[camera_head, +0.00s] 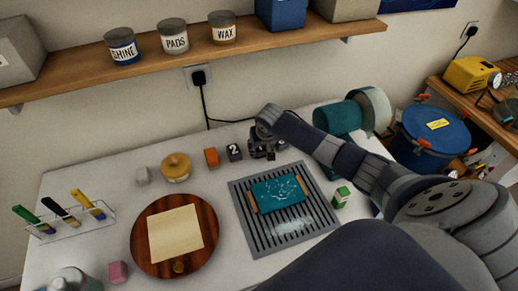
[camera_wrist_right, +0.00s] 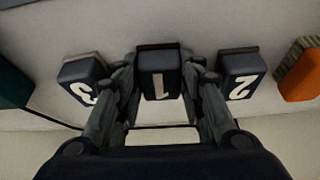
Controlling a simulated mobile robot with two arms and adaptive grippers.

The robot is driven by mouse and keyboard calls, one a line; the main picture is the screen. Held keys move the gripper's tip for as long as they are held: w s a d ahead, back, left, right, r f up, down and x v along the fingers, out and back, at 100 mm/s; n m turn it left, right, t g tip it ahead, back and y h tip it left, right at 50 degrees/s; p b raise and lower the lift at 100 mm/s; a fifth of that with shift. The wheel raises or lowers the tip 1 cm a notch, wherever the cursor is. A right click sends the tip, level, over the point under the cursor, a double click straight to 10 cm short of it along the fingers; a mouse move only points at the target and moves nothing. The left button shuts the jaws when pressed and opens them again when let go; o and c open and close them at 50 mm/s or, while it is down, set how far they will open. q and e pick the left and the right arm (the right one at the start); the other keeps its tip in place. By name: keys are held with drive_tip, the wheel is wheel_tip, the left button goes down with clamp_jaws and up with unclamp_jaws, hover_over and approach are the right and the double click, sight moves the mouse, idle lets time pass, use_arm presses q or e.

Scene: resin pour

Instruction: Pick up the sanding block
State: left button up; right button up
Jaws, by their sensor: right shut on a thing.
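A dark block marked 1 (camera_wrist_right: 160,82) sits between the fingers of my right gripper (camera_wrist_right: 163,92), which is shut on it. It has a thin brownish layer along one edge. Similar dark blocks marked 3 (camera_wrist_right: 85,80) and 2 (camera_wrist_right: 238,78) stand on either side of it. In the head view the right gripper (camera_head: 262,152) is at the back of the white table, just right of block 2 (camera_head: 234,152), and mostly hides the block it holds. I cannot tell whether block 1 is clear of the table. My left gripper is not in view.
A wooden disc (camera_head: 145,240) is front left.

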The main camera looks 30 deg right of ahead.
drive_tip(key=shift+r, duration=0.1)
drive_tip(key=shift+r+b, duration=0.5)
drive_tip(key=shift+r, duration=0.1)
drive_tip(key=shift+w+r+b, duration=0.1)
drive_tip(key=shift+r+b, duration=0.3)
drive_tip(key=shift+r, duration=0.4)
drive_tip(key=s+a+b, duration=0.1)
drive_tip(key=s, duration=0.4)
drive_tip(key=s+a+r+b, duration=0.1)
drive_tip(key=s, duration=0.4)
drive_tip(key=s+a+r+b, duration=0.1)
drive_tip(key=s, duration=0.4)
drive_tip(key=shift+s+a, duration=0.35)
drive_tip(key=shift+a, duration=0.05)
drive_tip(key=o, duration=0.5)
drive_tip(key=c, duration=0.4)
